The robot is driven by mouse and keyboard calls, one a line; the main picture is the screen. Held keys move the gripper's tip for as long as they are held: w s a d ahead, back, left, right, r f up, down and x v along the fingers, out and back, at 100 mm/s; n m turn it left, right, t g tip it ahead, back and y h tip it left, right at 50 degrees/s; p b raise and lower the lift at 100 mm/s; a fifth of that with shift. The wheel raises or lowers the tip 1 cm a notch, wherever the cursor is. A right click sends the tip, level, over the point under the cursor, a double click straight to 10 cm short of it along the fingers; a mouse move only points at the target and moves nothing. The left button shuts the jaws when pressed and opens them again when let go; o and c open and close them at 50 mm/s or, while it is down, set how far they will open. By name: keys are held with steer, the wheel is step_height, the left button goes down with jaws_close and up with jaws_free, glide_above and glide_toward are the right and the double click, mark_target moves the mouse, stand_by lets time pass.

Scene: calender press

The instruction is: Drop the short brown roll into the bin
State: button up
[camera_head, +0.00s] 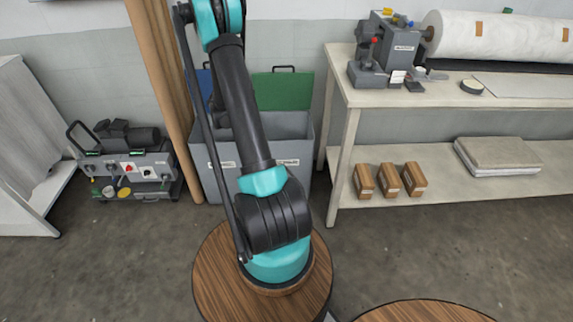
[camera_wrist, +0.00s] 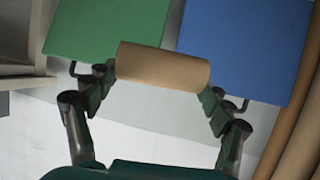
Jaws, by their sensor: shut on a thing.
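The short brown roll (camera_wrist: 162,67) lies crosswise between the two fingers of my gripper (camera_wrist: 158,90) in the wrist view. My gripper is shut on it, one finger at each end. Behind the roll show the bin's green lid (camera_wrist: 105,28) and blue lid (camera_wrist: 245,45). In the head view the grey bin (camera_head: 292,130) stands on the floor by the wall, with its green lid (camera_head: 284,90) raised. My arm covers part of the bin and most of the blue lid. My gripper and the roll cannot be made out there.
Tall brown rolls (camera_head: 158,85) lean left of the bin. A grey machine cart (camera_head: 125,165) stands further left. At right is a workbench (camera_head: 440,95) with a press and a white roll; its lower shelf holds small wooden blocks (camera_head: 390,180). Round wooden tops (camera_head: 215,275) stand in front.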

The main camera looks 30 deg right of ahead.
steer(key=s+d+f+m+g+h, duration=0.1)
steer(key=s+d+f+m+g, duration=0.1)
steer(key=d+f, duration=0.7)
steer(key=s+d+f+m+g+h, duration=0.1)
steer(key=s+d+f+m+h, duration=0.2)
steer(key=d, duration=1)
step_height(320, 180, down, 7)
steer(key=n+y, duration=0.1)
steer(key=shift+w+a, duration=0.15)
steer(key=shift+w, duration=0.1)
steer(key=o, duration=0.9)
step_height(320, 180, up, 10)
